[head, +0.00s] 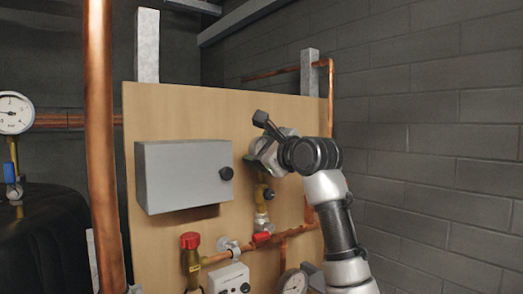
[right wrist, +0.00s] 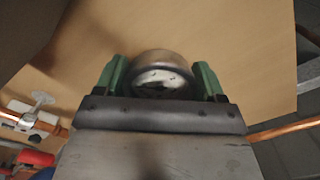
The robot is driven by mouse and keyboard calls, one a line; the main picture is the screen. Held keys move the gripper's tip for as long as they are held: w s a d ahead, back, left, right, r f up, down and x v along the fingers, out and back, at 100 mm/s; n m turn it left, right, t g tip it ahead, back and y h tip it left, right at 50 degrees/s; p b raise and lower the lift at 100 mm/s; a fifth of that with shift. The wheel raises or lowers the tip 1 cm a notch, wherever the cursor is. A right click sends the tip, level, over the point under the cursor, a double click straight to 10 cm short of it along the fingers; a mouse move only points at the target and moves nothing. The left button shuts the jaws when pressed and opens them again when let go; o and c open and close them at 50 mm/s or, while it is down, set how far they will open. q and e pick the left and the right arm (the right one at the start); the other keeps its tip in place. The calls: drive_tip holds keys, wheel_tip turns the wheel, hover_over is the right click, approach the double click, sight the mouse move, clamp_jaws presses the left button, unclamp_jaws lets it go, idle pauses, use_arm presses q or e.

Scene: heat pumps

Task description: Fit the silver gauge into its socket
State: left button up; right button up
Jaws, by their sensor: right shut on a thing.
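The silver gauge (right wrist: 160,72) is round with a pale dial and sits between the green fingers of my right gripper (right wrist: 161,80) in the right wrist view. The gripper is shut on it. In the head view my right gripper (head: 262,158) is in front of the wooden board, right of the grey box. The gauge is hard to tell from the gripper there. An upright brass fitting (head: 262,193) stands just below the gripper; it may be the socket, but its top is partly hidden. I cannot tell whether the gauge touches it. My left gripper is not in view.
The grey box (head: 185,175) juts from the wooden board (head: 150,105). A red-capped valve (head: 190,242), copper pipes and another gauge (head: 293,282) are below. A thick copper pipe (head: 101,150) stands at left. A block wall (head: 430,130) is at right.

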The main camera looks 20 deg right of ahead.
drive_tip(key=shift+f+b, duration=0.75)
drive_tip(key=shift+f, duration=1)
idle(1.4)
drive_tip(key=o, duration=1.2)
drive_tip(key=shift+b+v, duration=1.75)
drive_tip(key=shift+v, duration=2.5)
drive_tip(key=shift+r, duration=0.1)
